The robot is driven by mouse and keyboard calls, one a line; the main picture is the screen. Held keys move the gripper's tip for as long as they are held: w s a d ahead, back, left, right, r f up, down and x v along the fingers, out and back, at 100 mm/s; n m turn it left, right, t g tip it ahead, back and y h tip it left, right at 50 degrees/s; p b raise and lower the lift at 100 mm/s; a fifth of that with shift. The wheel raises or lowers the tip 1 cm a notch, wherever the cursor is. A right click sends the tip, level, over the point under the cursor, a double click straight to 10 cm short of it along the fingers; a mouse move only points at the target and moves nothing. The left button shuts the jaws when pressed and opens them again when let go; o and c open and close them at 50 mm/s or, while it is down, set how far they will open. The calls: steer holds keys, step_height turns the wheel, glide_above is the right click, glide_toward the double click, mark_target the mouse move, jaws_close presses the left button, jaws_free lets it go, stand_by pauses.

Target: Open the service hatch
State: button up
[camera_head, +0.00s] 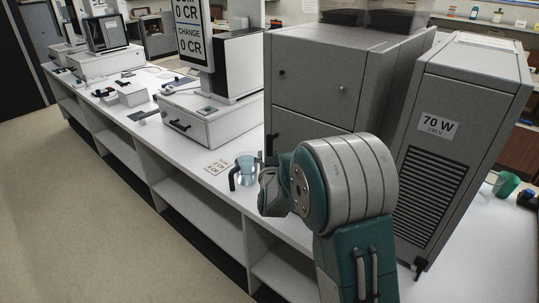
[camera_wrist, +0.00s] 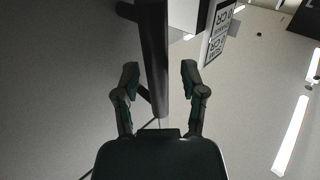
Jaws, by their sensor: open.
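A grey machine (camera_head: 335,75) stands on the white counter in the head view. Its front has an upper panel (camera_head: 312,88) with two small dark dots and a lower panel (camera_head: 298,127) with a dark handle (camera_head: 271,144) at its left edge. Both panels look closed; I cannot tell which is the service hatch. In the wrist view, my gripper (camera_wrist: 160,78) is open, its fingers apart on either side of a long dark bar (camera_wrist: 153,45). I cannot tell whether they touch it. My arm hides much of the gripper and the machine's lower front in the head view.
A bluish cup (camera_head: 246,168) stands by my wrist, near a small price card (camera_head: 217,167). A till (camera_head: 205,118) with a display sign (camera_head: 192,30) stands to the left. A vented grey unit (camera_head: 448,140) marked 70 W stands close on the right. Open floor (camera_head: 90,215) lies at left.

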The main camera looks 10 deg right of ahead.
steer(key=shift+w, duration=0.4)
steer(key=c, duration=0.4)
steer(key=shift+s+d, duration=0.1)
steer(key=shift+d, duration=0.05)
jaws_close()
steer(key=shift+s+a+r, duration=0.1)
steer(key=shift+s+a, duration=0.75)
steer(key=shift+s, duration=0.3)
steer(key=shift+s+a, duration=0.85)
steer(key=shift+s, duration=0.3)
